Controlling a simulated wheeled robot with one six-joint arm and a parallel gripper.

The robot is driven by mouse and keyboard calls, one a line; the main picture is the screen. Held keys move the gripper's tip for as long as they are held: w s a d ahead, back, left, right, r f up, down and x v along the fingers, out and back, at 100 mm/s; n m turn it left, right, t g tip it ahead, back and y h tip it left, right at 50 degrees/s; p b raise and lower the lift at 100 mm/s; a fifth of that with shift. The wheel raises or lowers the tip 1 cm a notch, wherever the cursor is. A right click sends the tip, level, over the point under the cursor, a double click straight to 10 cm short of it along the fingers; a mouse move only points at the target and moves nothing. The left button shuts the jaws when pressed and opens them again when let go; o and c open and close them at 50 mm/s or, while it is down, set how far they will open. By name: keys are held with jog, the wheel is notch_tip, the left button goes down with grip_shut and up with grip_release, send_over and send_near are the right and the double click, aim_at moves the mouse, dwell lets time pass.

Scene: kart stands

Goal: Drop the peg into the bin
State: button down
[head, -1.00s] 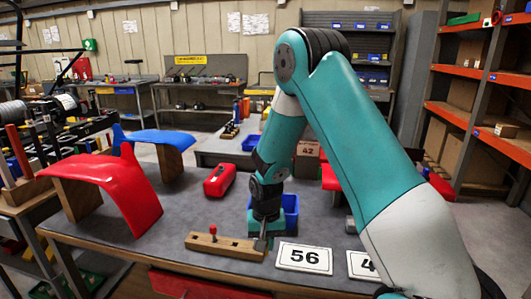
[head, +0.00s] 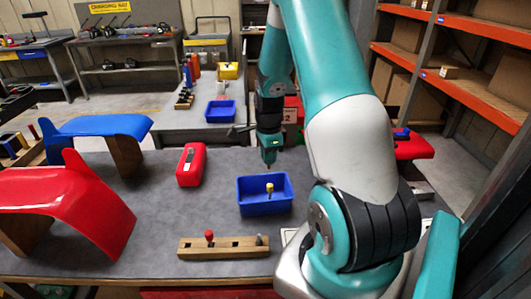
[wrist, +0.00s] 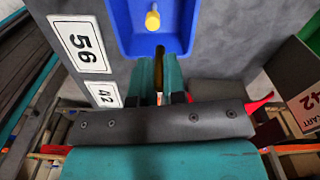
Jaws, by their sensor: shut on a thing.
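The blue bin (head: 246,206) stands on the grey table. A yellow-topped peg (head: 269,188) is inside it. My gripper (head: 269,158) points down near the bin's far edge in the head view. In the wrist view my gripper (wrist: 160,68) is shut on a slim brownish thing (wrist: 158,75), perhaps a peg, mostly hidden between the fingers. The blue bin (wrist: 122,22) lies just past the fingertips there, with the yellow peg (wrist: 152,18) in it. A wooden block (head: 230,246) with holes holds a red-topped peg (head: 209,236) and a grey peg (head: 260,240).
A red box (head: 191,166) lies left of the bin. Red (head: 70,205) and blue (head: 98,125) curved panels stand on the table's left. The table between panels and block is clear.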

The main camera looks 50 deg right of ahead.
notch_tip(320, 180, down, 4)
jog(key=shift+r+b, duration=0.15)
jog(key=shift+b, duration=1)
jog(key=c, duration=1.1)
grip_release()
jog(key=shift+r, duration=0.1)
notch_tip(320, 180, up, 17)
jog(key=b, duration=0.1)
jog(key=shift+r, duration=0.2)
